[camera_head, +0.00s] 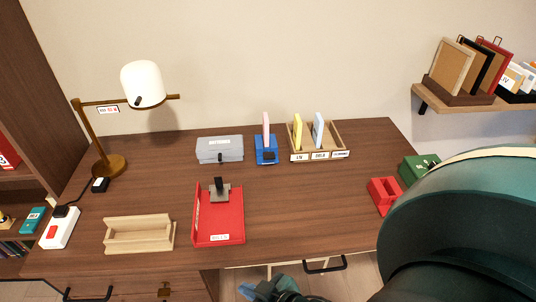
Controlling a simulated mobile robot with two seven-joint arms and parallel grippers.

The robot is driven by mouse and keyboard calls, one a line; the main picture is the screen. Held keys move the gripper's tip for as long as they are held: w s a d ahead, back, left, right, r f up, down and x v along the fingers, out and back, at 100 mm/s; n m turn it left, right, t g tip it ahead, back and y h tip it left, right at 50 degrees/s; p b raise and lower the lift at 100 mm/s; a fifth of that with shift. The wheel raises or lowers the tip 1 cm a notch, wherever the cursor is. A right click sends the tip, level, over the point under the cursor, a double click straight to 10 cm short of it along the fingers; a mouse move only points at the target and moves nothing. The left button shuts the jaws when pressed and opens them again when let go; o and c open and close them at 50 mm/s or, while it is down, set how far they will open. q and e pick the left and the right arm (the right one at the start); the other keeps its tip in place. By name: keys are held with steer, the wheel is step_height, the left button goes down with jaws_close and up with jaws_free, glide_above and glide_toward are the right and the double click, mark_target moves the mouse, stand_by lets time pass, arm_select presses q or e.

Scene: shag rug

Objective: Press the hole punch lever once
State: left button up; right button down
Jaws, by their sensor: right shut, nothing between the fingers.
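No object is plainly marked as the hole punch. A small grey device with an upright black lever (219,187) sits at the back of the red tray (231,225) and may be it. A blue device (266,155) with a black part in front and a pink upright piece stands further back; I cannot tell what it is. My right gripper (257,289) shows partly at the bottom edge, low in front of the desk, shut and empty, apart from both devices. My left gripper is not in view.
A grey box (219,149), a wooden sorter (318,155), a red holder (384,195) and a green box (417,168) stand on the desk. A wooden tray (139,234), lamp (111,166) and power strip (60,229) are left. The desk's middle right is clear.

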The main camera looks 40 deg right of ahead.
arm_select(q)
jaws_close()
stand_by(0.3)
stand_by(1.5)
